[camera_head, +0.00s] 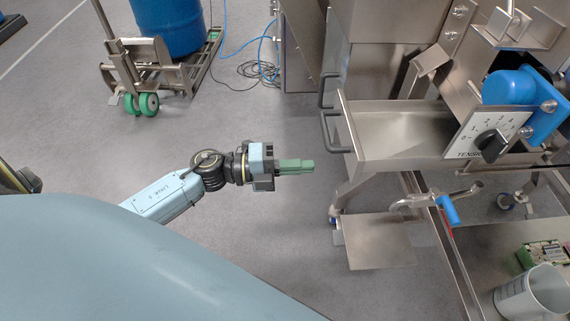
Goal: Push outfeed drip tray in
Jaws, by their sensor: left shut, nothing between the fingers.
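The outfeed drip tray (395,130) is a shallow metal tray under the machine frame at the right. It sticks out to the left, with a dark bar handle (326,134) on its left end. My left gripper (312,166) has green fingers, is shut and empty, and points right. Its tips are a little below and left of the tray handle, and appear apart from it. My right gripper is not in view.
A tension dial (490,146) and a blue motor-like part (520,95) sit above the tray's right side. A clamp with a blue handle (449,210) is below. A pallet truck (150,75) carries a blue drum (170,22). Open floor lies left of the tray.

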